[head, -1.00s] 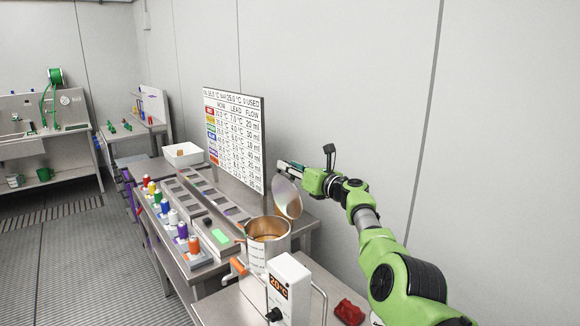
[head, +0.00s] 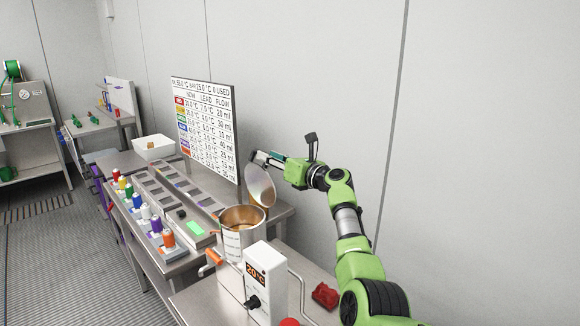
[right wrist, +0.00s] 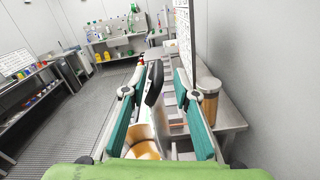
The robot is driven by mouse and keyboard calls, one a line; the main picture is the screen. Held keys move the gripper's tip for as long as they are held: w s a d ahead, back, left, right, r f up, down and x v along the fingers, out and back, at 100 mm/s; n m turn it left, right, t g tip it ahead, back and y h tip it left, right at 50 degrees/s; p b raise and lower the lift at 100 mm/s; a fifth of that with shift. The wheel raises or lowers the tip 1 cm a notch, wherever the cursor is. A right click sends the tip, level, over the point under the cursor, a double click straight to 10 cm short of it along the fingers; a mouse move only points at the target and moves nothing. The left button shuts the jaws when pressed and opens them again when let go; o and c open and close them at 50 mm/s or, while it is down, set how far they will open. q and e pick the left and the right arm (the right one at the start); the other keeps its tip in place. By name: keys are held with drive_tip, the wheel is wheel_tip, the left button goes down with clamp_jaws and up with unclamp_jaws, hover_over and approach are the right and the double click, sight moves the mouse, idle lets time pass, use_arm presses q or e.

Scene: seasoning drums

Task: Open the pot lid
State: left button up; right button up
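The metal pot (head: 238,241) stands on the steel table with its mouth uncovered and brownish inside. Its round lid (head: 261,186) stands steeply tilted at the pot's far right rim. My right gripper (head: 262,158) is at the upper edge of the lid. In the right wrist view its teal fingers (right wrist: 156,88) are wide apart, with a dark handle-like piece (right wrist: 154,84) between them and a gap visible on each side. The pot's brownish inside (right wrist: 143,140) shows below them. My left gripper is not in view.
A control box (head: 264,284) reading 20 °C stands in front of the pot. A red object (head: 325,295) lies to its right. Several coloured bottles (head: 143,211) line the bench, with a display board (head: 205,128) behind. The floor at left is clear.

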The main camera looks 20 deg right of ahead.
drive_tip(key=v, duration=0.8)
drive_tip(key=shift+s+d+f, duration=0.1)
drive_tip(key=shift+d+f, duration=0.05)
idle(0.4)
